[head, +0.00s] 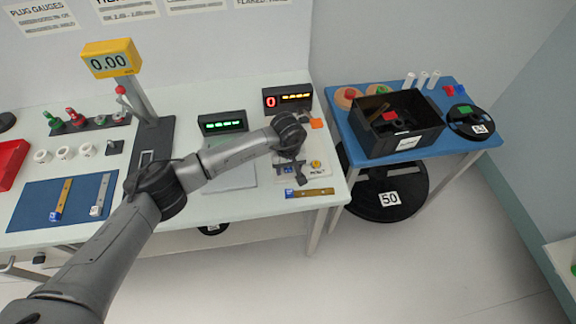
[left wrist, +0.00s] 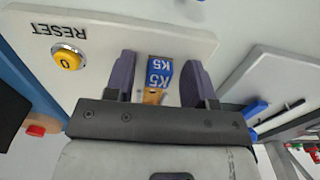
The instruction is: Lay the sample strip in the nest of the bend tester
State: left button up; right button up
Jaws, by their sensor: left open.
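My left gripper (head: 292,180) is above the blue end and open. In the left wrist view its two fingers (left wrist: 158,82) stand on either side of the blue end, with a gap on each side. The pale plate may be the bend tester; my gripper and wrist hide part of it, and I cannot make out a nest. My right gripper is out of view.
Displays with green (head: 223,122) and red-yellow (head: 287,97) digits stand behind. A blue mat (head: 30,205) at left holds two more strips. A yellow 0.00 readout (head: 111,59) rises on a post. A blue table (head: 350,140) at right holds a black bin (head: 408,145).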

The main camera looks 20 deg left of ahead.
pick_arm(q)
jog(key=shift+r+p, duration=0.3)
jog(key=shift+p, duration=0.05)
notch_tip(320, 180, up, 12)
jog(key=shift+f+p, duration=0.15)
jog(key=shift+p, duration=0.25)
